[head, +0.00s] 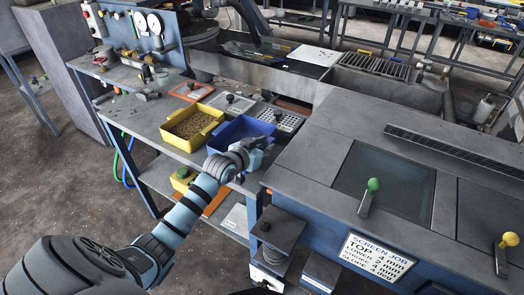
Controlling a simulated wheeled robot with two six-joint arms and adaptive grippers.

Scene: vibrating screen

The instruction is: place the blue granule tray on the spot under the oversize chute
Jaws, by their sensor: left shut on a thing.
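The blue granule tray (226,137) is at the right part of the grey bench, beside a yellow tray of tan granules (192,126). My left gripper (262,147) is at the near right side of the blue tray and is shut on it. The gripper and wrist hide part of its near side. I cannot tell whether the tray rests on the bench or is slightly raised. I cannot clearly pick out the oversize chute or the spot under it. My right gripper is not in view.
The grey screen housing (315,150) stands close to the right of the blue tray. Behind the tray are a perforated plate (282,120) and flat framed screens (192,91). Gauges and small fittings occupy the bench's far left. The bench's front left has bare room.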

